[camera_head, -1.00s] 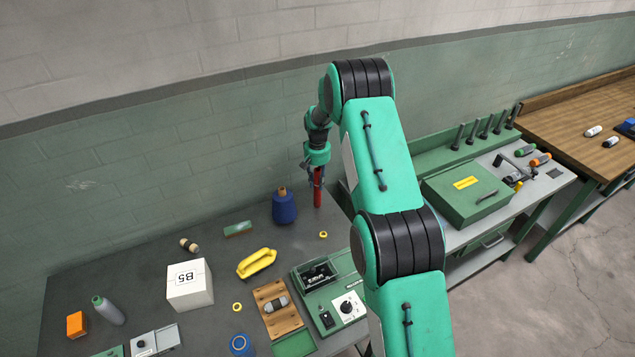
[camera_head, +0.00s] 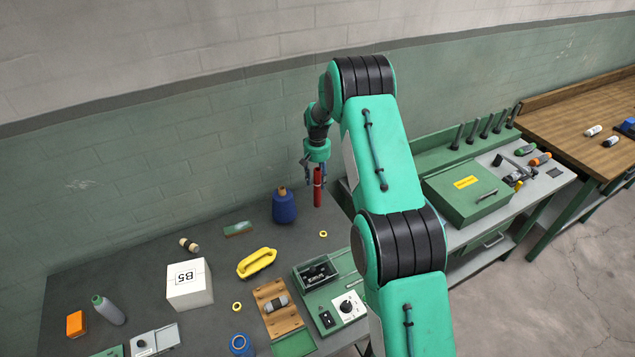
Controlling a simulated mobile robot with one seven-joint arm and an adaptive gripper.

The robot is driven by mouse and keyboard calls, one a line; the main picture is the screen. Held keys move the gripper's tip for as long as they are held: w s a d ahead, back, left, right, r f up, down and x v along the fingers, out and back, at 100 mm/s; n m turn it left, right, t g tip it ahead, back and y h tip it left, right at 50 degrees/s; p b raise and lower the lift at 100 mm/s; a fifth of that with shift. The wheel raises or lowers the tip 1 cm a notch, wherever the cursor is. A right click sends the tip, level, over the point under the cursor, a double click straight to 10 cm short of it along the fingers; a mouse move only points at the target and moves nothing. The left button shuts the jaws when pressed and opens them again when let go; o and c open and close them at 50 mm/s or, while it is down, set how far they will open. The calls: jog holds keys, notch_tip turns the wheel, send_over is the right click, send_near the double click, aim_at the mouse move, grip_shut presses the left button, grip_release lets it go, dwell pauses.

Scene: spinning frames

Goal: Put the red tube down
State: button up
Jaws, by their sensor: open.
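The red tube (camera_head: 317,193) stands upright near the back right corner of the dark grey bench (camera_head: 210,242). My gripper (camera_head: 315,177) is right above and around the tube's top end, pointing down. Its fingers are spread open, with the tube's top between or just below them. The picture is too small to show whether a finger touches the tube. The tube's base appears to rest on the bench top.
A blue cone-shaped spool (camera_head: 284,208) stands close to the tube's left. A small yellow ring (camera_head: 323,234) lies in front. A yellow handle-shaped piece (camera_head: 257,263), a white B5 box (camera_head: 189,287) and a green device (camera_head: 329,290) stand nearer. A green case (camera_head: 463,195) sits on the right bench.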

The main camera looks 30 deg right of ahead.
notch_tip(320, 180, up, 11)
jog(key=shift+f+b, duration=0.1)
jog(key=shift+b, duration=0.3)
dwell(0.6)
jog(key=shift+a+r, duration=0.1)
jog(key=shift+r, duration=0.2)
jog(key=s+a+r+n+t, duration=0.1)
jog(key=s+a+r, duration=0.4)
jog(key=s+r, duration=0.3)
jog(key=s+a+r+t, duration=0.1)
jog(key=s+a+r, duration=0.4)
jog(key=r, duration=0.5)
jog(key=s+a+r+n+t, duration=0.1)
jog(key=s+a+r, duration=0.3)
jog(key=s+r, duration=0.4)
jog(key=s+a+r+t, duration=0.1)
jog(key=s+a+r, duration=0.2)
jog(key=s, duration=0.4)
jog(key=s+a+r, duration=0.3)
jog(key=s, duration=0.4)
jog(key=s+a+f+n+t, duration=0.1)
jog(key=s, duration=0.7)
jog(key=s+a+f, duration=0.2)
jog(key=s, duration=0.7)
jog(key=shift+s+a+n+t, duration=0.15)
jog(key=shift+a+n+t, duration=0.05)
jog(key=shift+n+t, duration=0.2)
